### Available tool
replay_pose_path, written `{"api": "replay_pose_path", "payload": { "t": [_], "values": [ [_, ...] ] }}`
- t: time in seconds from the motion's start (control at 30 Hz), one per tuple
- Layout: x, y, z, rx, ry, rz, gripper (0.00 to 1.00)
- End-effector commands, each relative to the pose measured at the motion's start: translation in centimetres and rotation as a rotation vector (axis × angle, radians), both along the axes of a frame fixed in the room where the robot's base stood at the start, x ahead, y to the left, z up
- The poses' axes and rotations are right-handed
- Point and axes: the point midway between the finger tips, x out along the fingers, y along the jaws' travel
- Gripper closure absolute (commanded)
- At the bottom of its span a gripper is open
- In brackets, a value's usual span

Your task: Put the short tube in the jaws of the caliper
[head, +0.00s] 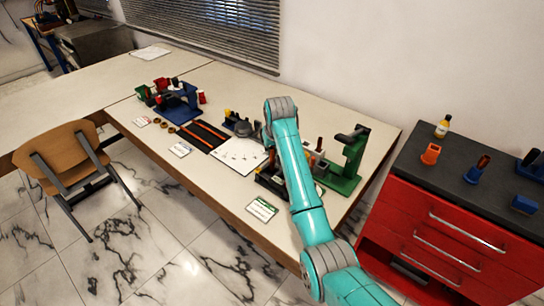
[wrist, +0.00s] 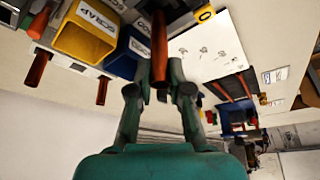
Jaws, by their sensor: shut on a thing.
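In the wrist view my gripper (wrist: 160,76) is shut on a red-brown tube (wrist: 158,45), which stands out past the fingertips. Whether it is the short tube I cannot tell from its length. Other red-brown tubes show at the left: one by the yellow bin (wrist: 38,68) and another lower down (wrist: 102,91). In the head view my teal arm reaches over the bench and hides much of the right-hand cluster; my fingers and the held tube are not clear there. I cannot pick out the caliper and its jaws with certainty in either view.
A yellow bin marked SCRAP (wrist: 88,30) and a blue bin (wrist: 126,52) are close left of the held tube. A white sheet (head: 240,155) lies mid-bench. A green stand (head: 352,158) rises at the right, and a blue fixture (head: 183,112) sits at the left.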

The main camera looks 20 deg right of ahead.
Motion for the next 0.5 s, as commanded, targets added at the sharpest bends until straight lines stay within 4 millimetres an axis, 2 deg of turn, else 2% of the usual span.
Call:
{"api": "replay_pose_path", "payload": {
  "t": [0.1, 0.2, 0.5],
  "values": [
    [-0.1, 0.0, -2.1, 0.000, 0.003, 0.000, 1.00],
    [0.0, 0.0, -3.1, 0.000, 0.002, 0.000, 1.00],
    [0.0, 0.0, -3.3, 0.000, 0.001, 0.000, 1.00]
  ]
}}
